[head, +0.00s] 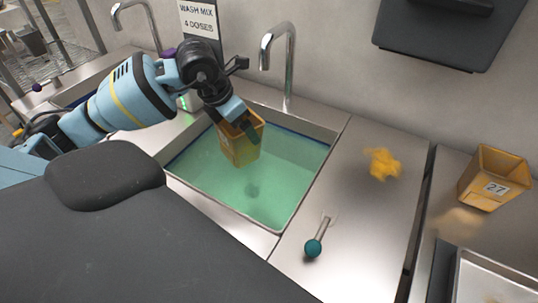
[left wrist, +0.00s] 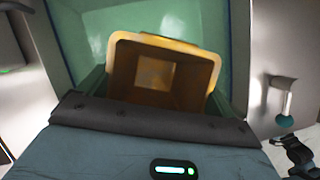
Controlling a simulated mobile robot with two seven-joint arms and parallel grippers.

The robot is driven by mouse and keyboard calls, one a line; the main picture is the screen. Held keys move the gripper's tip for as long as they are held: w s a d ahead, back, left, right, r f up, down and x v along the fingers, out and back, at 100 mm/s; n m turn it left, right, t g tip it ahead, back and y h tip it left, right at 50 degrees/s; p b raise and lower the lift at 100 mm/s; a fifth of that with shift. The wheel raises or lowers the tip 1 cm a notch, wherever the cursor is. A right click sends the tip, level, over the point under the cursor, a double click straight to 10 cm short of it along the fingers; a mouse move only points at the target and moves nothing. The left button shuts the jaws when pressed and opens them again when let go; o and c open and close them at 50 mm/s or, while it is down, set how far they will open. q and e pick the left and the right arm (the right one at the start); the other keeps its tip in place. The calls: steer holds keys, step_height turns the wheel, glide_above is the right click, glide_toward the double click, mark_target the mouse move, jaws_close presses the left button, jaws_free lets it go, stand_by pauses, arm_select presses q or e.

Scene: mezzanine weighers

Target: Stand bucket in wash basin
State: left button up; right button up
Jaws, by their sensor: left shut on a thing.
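The yellow-orange bucket (head: 241,151) hangs inside the outline of the wash basin (head: 310,185), which holds green liquid. A dark shadow lies on the basin bottom below it. The bucket is roughly upright, slightly tilted; I cannot tell whether its base touches the liquid. My left gripper (head: 236,120) is shut on the bucket's upper part. In the left wrist view, the open mouth of the bucket (left wrist: 125,60) faces the camera and it looks empty inside, with the green basin (left wrist: 75,30) around it. My right gripper does not show in the head view.
A tall tap (head: 290,60) rises behind the basin. A teal-knobbed lever (head: 313,248) and a yellow crumpled cloth (head: 382,163) are on the steel counter to the right. A second bucket marked 27 (head: 492,177) stands farther right, near a metal tray (head: 490,285).

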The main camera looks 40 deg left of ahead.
arm_select(q)
steer(key=f, duration=0.2)
steer(key=f+b, duration=0.1)
steer(key=f, duration=0.2)
steer(key=w+f, duration=0.1)
steer(key=f, duration=0.1)
steer(key=shift+f+b, duration=0.35)
steer(key=shift+b, duration=0.05)
steer(key=shift+s+f+b, duration=0.5)
steer(key=shift+s+f, duration=0.15)
steer(key=shift+f, duration=0.55)
steer(key=shift+w+f, duration=0.1)
steer(key=shift+w, duration=0.2)
steer(key=shift+f, duration=0.1)
step_height(320, 180, down, 10)
steer(key=shift+r, duration=0.2)
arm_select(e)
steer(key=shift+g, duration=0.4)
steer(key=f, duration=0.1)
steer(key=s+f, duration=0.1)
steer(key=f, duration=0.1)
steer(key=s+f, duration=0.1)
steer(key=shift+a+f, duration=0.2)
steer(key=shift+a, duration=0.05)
